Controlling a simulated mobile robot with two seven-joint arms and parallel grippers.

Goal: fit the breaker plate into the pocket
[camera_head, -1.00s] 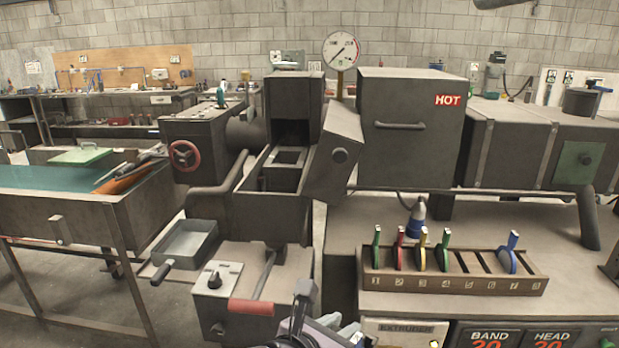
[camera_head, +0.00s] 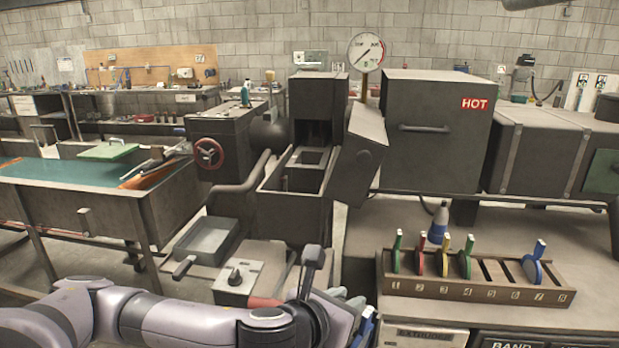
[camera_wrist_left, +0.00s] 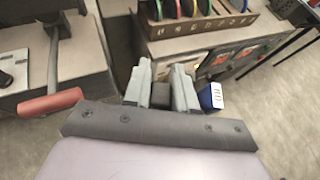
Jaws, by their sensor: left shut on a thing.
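My left gripper (camera_head: 345,300) is low in the middle of the head view, in front of the machine. In the left wrist view its two grey fingers (camera_wrist_left: 163,88) are shut on a dark block (camera_wrist_left: 162,96). A blue piece with a white label (camera_wrist_left: 212,96) shows just right of the fingers; I cannot tell whether it joins the block. A rack (camera_head: 475,290) holds several upright plates with coloured handles, such as the red one (camera_head: 420,255) and the blue one (camera_head: 535,265). The open machine housing has a dark square recess (camera_head: 311,157), apart from my gripper. My right gripper is out of view.
A hinged block (camera_head: 358,160) stands open right of the recess, next to the HOT box (camera_head: 437,125). A lever with a red grip (camera_wrist_left: 50,104) and a control box (camera_head: 238,280) are close to my left arm. A shallow tray (camera_head: 207,238) is at left.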

